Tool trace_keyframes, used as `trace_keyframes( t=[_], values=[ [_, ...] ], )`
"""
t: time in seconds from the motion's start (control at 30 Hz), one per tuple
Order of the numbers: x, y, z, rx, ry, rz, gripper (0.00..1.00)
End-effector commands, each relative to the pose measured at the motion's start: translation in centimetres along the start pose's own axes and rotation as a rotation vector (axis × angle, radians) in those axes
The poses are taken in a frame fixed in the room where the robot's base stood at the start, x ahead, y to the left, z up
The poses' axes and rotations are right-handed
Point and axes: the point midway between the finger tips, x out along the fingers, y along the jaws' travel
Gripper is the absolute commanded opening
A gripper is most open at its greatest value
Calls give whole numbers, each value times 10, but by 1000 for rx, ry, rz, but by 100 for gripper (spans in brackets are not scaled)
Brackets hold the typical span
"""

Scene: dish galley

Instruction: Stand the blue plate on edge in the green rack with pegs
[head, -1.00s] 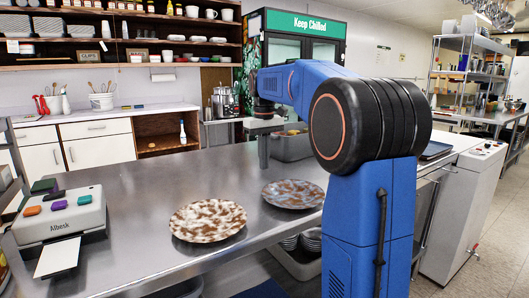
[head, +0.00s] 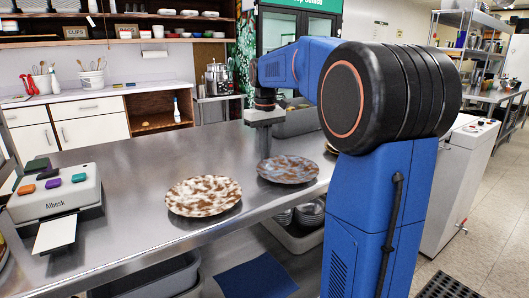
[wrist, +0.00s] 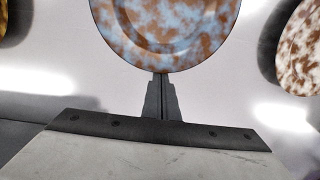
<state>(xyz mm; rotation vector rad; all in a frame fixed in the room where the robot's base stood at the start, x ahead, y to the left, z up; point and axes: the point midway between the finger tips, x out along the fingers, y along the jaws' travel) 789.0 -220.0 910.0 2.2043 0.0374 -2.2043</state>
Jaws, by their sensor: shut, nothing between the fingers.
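The blue plate (head: 288,170), mottled blue and brown, lies flat on the steel counter beside my arm. In the wrist view, the blue plate (wrist: 165,35) is at the top middle, partly cut off. My gripper (head: 265,157) points down at the plate's far left edge in the head view. In the wrist view, the shut, empty fingers of my gripper (wrist: 161,76) show just at the plate's rim; I cannot tell whether they touch it. I see no green rack with pegs in either view.
A white-and-brown plate (head: 203,196) lies left of the blue one. Another plate (head: 331,148) is partly hidden by my arm. A label machine (head: 56,194) stands at the counter's left. Grey bins (head: 150,278) sit below. The counter's back left is clear.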

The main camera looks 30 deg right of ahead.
Motion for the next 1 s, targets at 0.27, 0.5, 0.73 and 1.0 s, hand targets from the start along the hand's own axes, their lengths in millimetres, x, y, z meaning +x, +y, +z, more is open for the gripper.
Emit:
trace_keyframes(
  t=[0.27,0.5,0.73,1.0],
  values=[
    [-1,0,26,1,1,0,0],
    [0,0,64,1,0,0,0],
    [0,0,75,0,0,0,0],
    [0,0,74,0,0,0,0]
  ],
)
